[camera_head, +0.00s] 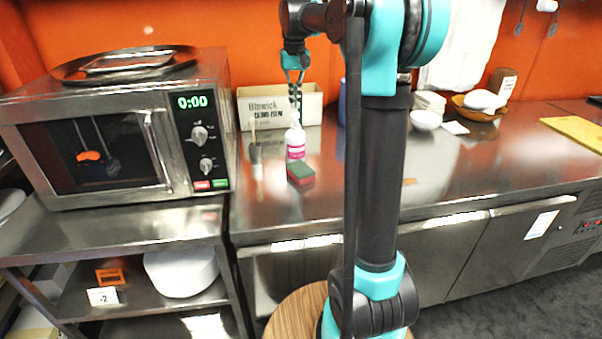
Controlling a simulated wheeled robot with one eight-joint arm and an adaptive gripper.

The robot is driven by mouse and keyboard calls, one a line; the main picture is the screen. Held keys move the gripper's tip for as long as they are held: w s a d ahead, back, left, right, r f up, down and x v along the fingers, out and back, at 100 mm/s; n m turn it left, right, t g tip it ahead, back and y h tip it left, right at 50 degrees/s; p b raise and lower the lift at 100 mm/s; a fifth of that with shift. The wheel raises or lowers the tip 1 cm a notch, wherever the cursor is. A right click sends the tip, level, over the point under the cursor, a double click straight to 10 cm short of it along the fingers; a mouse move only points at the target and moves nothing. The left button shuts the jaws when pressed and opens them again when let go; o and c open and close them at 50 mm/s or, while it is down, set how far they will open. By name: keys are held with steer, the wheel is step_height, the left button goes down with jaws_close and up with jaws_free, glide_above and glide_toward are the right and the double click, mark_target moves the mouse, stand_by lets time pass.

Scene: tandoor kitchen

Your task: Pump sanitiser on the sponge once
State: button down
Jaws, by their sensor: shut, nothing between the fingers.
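The sanitiser bottle (295,144) is white with a pink label and stands upright on the steel counter.
A brush (255,150) stands left of the bottle. A Binwick box (250,105) is behind it. A microwave (120,130) stands at left. Bowls (427,120) sit at the back right. The counter front right of the sponge is clear, partly hidden by my arm.

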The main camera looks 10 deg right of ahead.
mark_target(295, 113)
steer(key=shift+f, duration=0.15)
steer(key=shift+f, duration=1.45)
steer(key=shift+r, duration=1.6)
steer(key=shift+r, duration=0.1)
step_height(295, 113, up, 6)
steer(key=shift+f, duration=0.1)
